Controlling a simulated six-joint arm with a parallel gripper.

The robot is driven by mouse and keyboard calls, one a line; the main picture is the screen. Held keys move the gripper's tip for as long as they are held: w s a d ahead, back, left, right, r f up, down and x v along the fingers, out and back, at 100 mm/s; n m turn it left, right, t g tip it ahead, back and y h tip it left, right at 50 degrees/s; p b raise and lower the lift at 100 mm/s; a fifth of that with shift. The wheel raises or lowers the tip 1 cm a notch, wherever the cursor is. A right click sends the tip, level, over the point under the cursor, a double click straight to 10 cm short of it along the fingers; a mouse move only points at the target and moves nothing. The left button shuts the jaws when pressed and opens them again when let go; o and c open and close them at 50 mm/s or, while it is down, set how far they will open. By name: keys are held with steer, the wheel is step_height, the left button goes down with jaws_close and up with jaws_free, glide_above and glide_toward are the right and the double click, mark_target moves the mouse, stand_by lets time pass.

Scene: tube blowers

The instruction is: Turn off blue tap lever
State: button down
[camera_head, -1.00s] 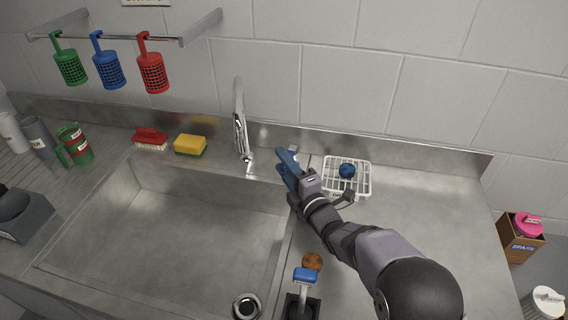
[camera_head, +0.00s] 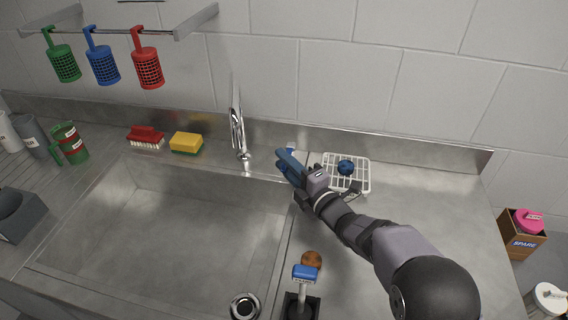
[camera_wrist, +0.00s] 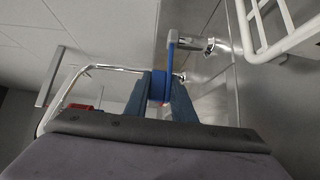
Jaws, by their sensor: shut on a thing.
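The blue tap lever (camera_wrist: 172,42) stands out from a chrome valve fitting (camera_wrist: 190,43) in the wrist view. My gripper (camera_wrist: 160,92) has dark blue fingers, and they are closed around the lever's wider blue end. In the head view my gripper (camera_head: 287,164) is just right of the chrome tap (camera_head: 238,130), behind the sink's right edge. There the fingers hide most of the lever. The tap spout also shows in the wrist view (camera_wrist: 105,69). I cannot make out clearly whether water runs from it.
A white wire rack (camera_head: 357,182) with a blue scrubber (camera_head: 346,167) stands close right of my gripper. A yellow sponge (camera_head: 186,142) and a red brush (camera_head: 146,137) lie behind the sink (camera_head: 165,235). A blue-topped brush (camera_head: 305,273) stands in front. The right counter is mostly clear.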

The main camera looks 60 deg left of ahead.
steer(key=shift+w+r, duration=0.1)
steer(key=shift+r, duration=0.45)
steer(key=c, duration=1.6)
jaws_free()
steer(key=shift+c, duration=0.2)
steer(key=shift+f, duration=0.1)
steer(key=shift+d+f, duration=0.1)
steer(key=shift+f, duration=0.05)
steer(key=shift+d+b, duration=1.05)
steer(key=shift+d, duration=2.6)
